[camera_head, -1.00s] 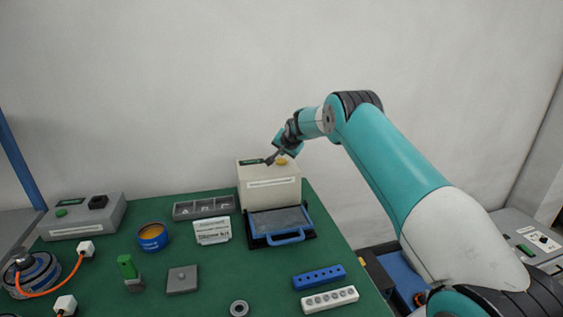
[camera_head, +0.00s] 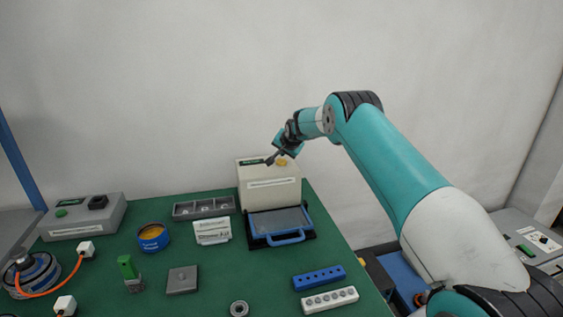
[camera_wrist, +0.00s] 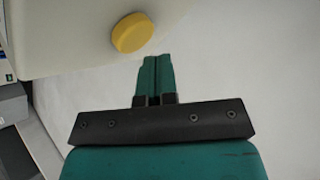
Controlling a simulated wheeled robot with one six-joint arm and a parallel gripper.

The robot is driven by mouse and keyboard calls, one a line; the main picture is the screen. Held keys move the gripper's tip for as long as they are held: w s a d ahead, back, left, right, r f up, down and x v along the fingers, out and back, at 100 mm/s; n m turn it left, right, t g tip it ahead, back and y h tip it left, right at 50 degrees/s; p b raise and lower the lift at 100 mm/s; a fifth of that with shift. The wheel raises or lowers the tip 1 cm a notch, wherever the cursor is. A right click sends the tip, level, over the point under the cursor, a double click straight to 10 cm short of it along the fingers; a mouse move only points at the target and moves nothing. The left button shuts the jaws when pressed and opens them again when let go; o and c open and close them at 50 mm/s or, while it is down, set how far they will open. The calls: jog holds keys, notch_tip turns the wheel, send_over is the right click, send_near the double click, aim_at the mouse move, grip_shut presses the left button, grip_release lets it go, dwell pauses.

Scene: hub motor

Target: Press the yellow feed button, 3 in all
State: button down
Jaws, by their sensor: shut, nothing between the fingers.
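The yellow feed button (camera_head: 282,162) is a round knob on top of the cream box (camera_head: 270,195) at the back right of the green bench. It also shows in the wrist view (camera_wrist: 132,33), up and to the left of the fingertips. My gripper (camera_head: 269,161) is over the top of the box, close to the button. In the wrist view my gripper's fingers (camera_wrist: 155,62) are together with nothing between them. They appear beside the button, with a gap between them in the picture. The height of the fingertips above the box is hard to tell.
A blue-framed tray (camera_head: 280,225) sits in front of the box. A grey compartment tray (camera_head: 204,207), a white kit packet (camera_head: 212,231) and a blue round tin (camera_head: 153,237) are to its left. A grey control box (camera_head: 82,218) stands at the far left. The wall is behind.

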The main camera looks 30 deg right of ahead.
aim_at(283, 160)
dwell(0.5)
jog(key=shift+f+b, duration=0.45)
jog(key=shift+b, duration=0.05)
jog(key=shift+f+b, duration=0.4)
jog(key=shift+f, duration=0.1)
dwell(0.5)
jog(key=shift+r, duration=0.15)
jog(key=shift+r+p, duration=0.3)
jog(key=shift+r, duration=0.5)
jog(key=shift+r+p, duration=1.1)
jog(key=shift+r, duration=1.4)
